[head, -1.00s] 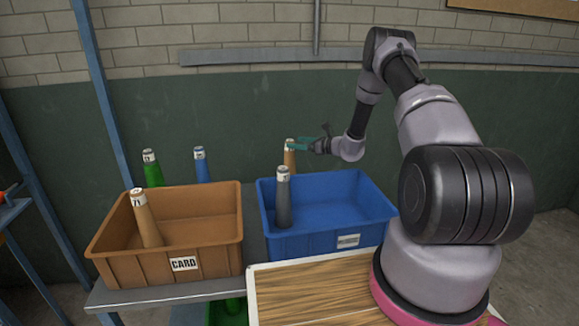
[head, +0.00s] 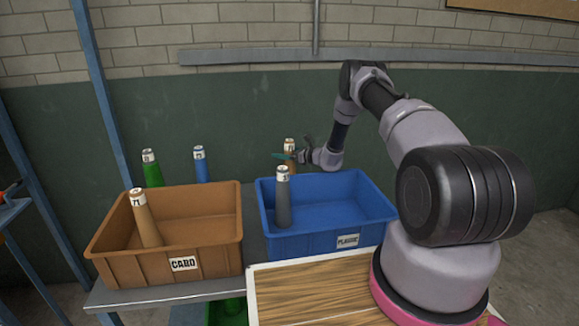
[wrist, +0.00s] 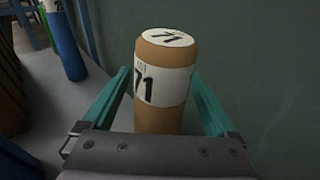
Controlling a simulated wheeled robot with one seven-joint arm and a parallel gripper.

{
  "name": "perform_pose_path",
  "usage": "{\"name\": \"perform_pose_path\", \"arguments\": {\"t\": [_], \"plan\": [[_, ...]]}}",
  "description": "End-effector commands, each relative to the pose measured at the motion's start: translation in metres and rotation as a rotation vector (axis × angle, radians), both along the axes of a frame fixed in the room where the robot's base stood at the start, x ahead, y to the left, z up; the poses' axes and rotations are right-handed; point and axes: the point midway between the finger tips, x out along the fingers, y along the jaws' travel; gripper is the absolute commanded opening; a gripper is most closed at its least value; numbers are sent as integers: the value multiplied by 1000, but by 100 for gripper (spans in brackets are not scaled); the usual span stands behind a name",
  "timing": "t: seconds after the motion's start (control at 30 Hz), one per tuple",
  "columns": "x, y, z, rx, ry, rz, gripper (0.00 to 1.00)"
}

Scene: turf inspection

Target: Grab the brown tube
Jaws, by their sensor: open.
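A brown tube (head: 290,146) with a white band and top marked 71 stands upright behind the blue bin. It also shows large in the wrist view (wrist: 160,117). My gripper (head: 281,156) is open, with its teal fingers at the tube. In the wrist view the fingers (wrist: 160,80) lie one on each side of the tube, with a small gap showing on the left; contact on the right is hard to tell. The tube's lower part is hidden by my gripper and the bin. A similar tan tube (head: 148,224) leans in the brown bin.
The blue bin (head: 345,222) holds a grey tube (head: 283,205). The brown bin (head: 205,262) is labelled CARD. A green tube (head: 152,172) and a blue tube (head: 201,166) stand behind it. A green wall (head: 400,110) rises close behind the tubes.

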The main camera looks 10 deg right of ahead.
Motion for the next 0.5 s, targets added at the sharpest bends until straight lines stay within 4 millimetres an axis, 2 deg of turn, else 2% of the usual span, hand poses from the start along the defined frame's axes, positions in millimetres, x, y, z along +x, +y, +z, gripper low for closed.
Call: {"name": "perform_pose_path", "arguments": {"t": [0.13, 0.17, 0.3, 0.4, 0.5], "plan": [[0, 0, 0, 1, 1, 0, 92], [0, 0, 0, 1, 1, 0, 88], [0, 0, 0, 1, 1, 0, 34], [0, 0, 0, 1, 1, 0, 0], [0, 0, 0, 1, 1, 0, 0]]}}
